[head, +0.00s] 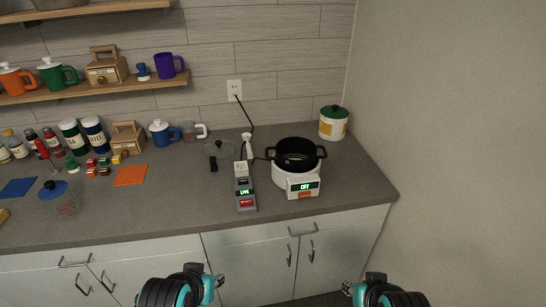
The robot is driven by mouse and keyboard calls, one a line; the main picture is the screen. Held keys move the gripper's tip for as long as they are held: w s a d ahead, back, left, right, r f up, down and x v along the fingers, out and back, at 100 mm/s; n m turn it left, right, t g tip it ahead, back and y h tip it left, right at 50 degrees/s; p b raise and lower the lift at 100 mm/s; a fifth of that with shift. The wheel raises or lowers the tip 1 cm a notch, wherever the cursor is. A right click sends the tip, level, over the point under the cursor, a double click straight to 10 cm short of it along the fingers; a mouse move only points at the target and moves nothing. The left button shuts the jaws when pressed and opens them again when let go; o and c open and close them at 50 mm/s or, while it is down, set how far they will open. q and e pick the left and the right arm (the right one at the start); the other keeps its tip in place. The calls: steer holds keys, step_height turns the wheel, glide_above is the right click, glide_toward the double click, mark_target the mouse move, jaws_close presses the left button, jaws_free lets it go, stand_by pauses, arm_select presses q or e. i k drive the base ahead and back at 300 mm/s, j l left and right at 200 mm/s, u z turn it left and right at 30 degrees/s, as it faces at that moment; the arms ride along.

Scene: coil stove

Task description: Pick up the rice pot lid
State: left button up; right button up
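A black pot (297,150) with two side handles stands on the white coil stove (297,183), whose display reads OFF. It looks uncovered. A clear round lid-like disc (218,147) lies on the counter left of the stove; it is faint, and I cannot tell for sure that it is the rice pot lid. My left gripper (211,284) and my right gripper (356,287) are low in the picture, in front of the cabinets, both far from the disc and the pot. Their fingers are too small and partly hidden to tell open from shut.
A grey device (244,190) with a lit display stands between the disc and stove. A white canister with a green lid (333,121) is near the right wall. Jars, mugs and a blue-lidded jar (57,198) crowd the left. The front counter middle is clear.

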mark_target(222, 149)
steer(key=i+u, duration=0.15)
steer(key=i, duration=0.25)
steer(key=i+l+u, duration=0.15)
steer(key=i, duration=0.25)
steer(key=i+l+u, duration=0.15)
steer(key=i, duration=0.25)
